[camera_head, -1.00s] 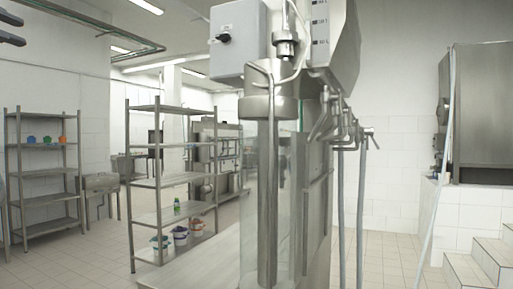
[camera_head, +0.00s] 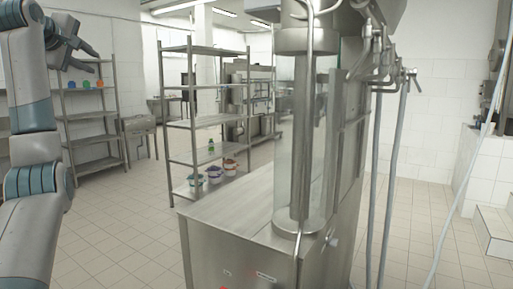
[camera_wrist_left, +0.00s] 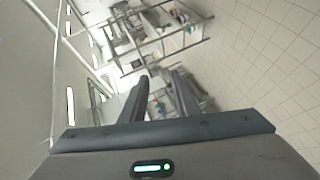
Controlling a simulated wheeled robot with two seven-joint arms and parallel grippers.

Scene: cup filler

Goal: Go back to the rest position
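My left gripper (camera_head: 95,58) is at the upper left of the head view, with its arm upright along the left edge. Its two fingers are apart with nothing between them. In the left wrist view the dark fingers (camera_wrist_left: 160,98) also stand apart and empty, pointing toward the room with the shelves. The steel cup filler machine (camera_head: 240,245) stands in the centre and right of the head view, with a clear cylinder (camera_head: 286,150) on it. The left gripper is left of the machine and apart from it. My right gripper is not in view.
A steel shelf rack (camera_head: 190,124) behind the machine holds a green bottle (camera_head: 211,146) and several small buckets (camera_head: 215,174). Another rack (camera_head: 92,116) with coloured items stands at the far left. Hoses (camera_head: 396,190) hang right of the machine. Tiled floor (camera_head: 115,240) is clear at the left.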

